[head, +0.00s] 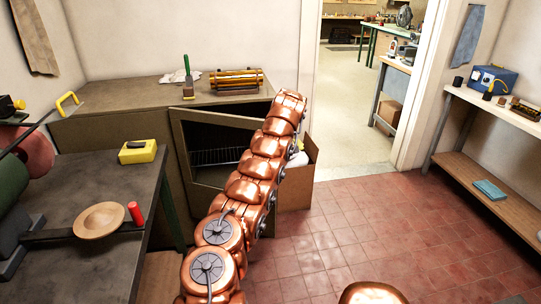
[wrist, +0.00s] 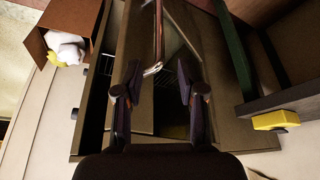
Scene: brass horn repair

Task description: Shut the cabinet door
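The brown cabinet (head: 120,125) stands against the back wall in the head view. Its framed door (head: 181,150) stands ajar toward the room, and a wire rack shows in the dark inside. My copper arm covers the right part of the door and opening. My gripper is hidden behind the arm in the head view. In the wrist view my gripper (wrist: 158,92) is open, its two dark fingers apart with nothing held between them. A thin metal bar, seemingly the door's handle (wrist: 157,42), lies just beyond the fingertips. I cannot tell whether they touch.
A cardboard box (head: 298,190) with a white thing in it stands right of the cabinet. A workbench (head: 85,215) with a yellow case (head: 138,151) and a wooden dish (head: 99,220) is at left. A brush and a brass-coloured rack stand on the cabinet. The tiled floor (head: 385,225) at right is clear.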

